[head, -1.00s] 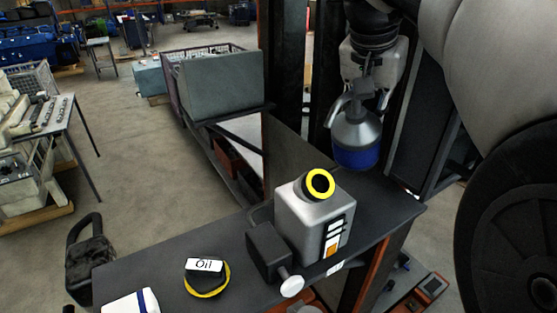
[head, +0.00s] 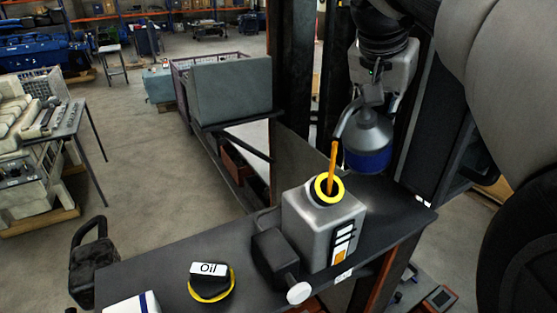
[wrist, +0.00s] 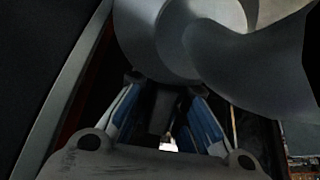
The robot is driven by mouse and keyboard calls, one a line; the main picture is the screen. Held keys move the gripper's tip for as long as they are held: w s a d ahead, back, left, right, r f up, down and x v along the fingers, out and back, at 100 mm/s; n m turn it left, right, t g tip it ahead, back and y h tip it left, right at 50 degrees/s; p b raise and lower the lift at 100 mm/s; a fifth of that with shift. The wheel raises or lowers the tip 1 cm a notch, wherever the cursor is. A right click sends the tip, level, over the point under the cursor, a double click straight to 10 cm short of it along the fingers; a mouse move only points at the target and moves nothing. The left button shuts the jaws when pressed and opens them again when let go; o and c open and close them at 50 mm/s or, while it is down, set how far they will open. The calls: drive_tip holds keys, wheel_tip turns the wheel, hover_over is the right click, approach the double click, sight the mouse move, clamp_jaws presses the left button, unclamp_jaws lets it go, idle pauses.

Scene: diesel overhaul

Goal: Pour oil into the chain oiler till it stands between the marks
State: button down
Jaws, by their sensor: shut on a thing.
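The chain oiler (head: 308,222) is a grey metal box on the dark bench, with an open yellow-ringed filler neck (head: 329,190) on top. Its front gauge (head: 343,243) shows white bars with orange at the bottom; I cannot tell the exact level. My gripper (head: 372,94) is shut on the oil can (head: 370,135), a grey cone with a blue base, held right of and above the neck. An orange oil stream (head: 333,163) runs from the spout tip into the neck. In the wrist view, my blue-padded fingers (wrist: 165,125) show below the can (wrist: 185,35).
A black cap (head: 209,282) labelled "Oil" with a yellow rim lies on the bench at the left. A dark block with a white knob (head: 299,292) adjoins the oiler. A dark upright plate (head: 305,165) stands behind it.

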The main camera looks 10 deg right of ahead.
sight(385, 94)
drive_tip(key=shift+d+r+t+h+b, duration=0.1)
drive_tip(key=shift+r+t+h+b, duration=0.45)
drive_tip(key=shift+b, duration=0.5)
idle(1.6)
drive_tip(key=shift+r+t+h+b, duration=0.55)
drive_tip(key=shift+r+h+b, duration=0.2)
drive_tip(key=shift+r+b, duration=0.35)
idle(4.2)
